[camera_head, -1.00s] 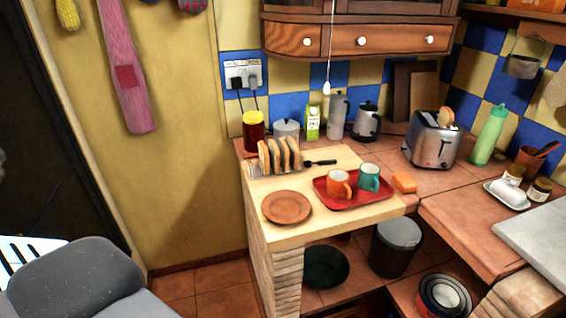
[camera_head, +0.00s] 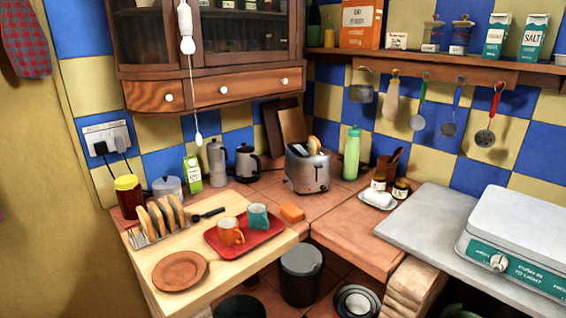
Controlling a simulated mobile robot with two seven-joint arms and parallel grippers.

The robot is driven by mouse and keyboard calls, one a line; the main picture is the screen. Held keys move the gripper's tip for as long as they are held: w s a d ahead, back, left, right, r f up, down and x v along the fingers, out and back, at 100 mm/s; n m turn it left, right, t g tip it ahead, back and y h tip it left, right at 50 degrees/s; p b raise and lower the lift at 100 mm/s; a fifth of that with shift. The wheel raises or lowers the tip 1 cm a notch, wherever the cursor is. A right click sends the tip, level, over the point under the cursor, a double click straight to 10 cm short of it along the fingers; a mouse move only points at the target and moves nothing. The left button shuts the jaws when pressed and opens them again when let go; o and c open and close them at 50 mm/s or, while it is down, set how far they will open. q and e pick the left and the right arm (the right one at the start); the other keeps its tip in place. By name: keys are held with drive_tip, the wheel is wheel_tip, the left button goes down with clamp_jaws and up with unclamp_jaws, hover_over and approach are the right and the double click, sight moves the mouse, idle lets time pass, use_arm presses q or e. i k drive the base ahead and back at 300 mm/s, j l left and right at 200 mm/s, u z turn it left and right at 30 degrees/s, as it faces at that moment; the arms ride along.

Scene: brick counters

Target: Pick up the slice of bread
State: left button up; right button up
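Several slices of bread (camera_head: 158,218) stand upright in a metal toast rack (camera_head: 141,238) on the light wooden board at the left of the counter. More bread (camera_head: 314,144) sticks out of the top of the silver toaster (camera_head: 307,170) in the back corner. I cannot tell which slice the task means. Neither of my grippers is in view.
A brown plate (camera_head: 180,271) and a red tray (camera_head: 262,238) with an orange mug (camera_head: 231,232) and a teal mug (camera_head: 258,216) lie near the rack. A black-handled utensil (camera_head: 208,214) lies behind. A jar, carton and pots line the wall. A grey worktop (camera_head: 420,235) is at right.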

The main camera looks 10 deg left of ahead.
sight(314, 144)
drive_tip(key=i+l, duration=0.4)
drive_tip(key=i, duration=0.15)
drive_tip(key=u, duration=0.85)
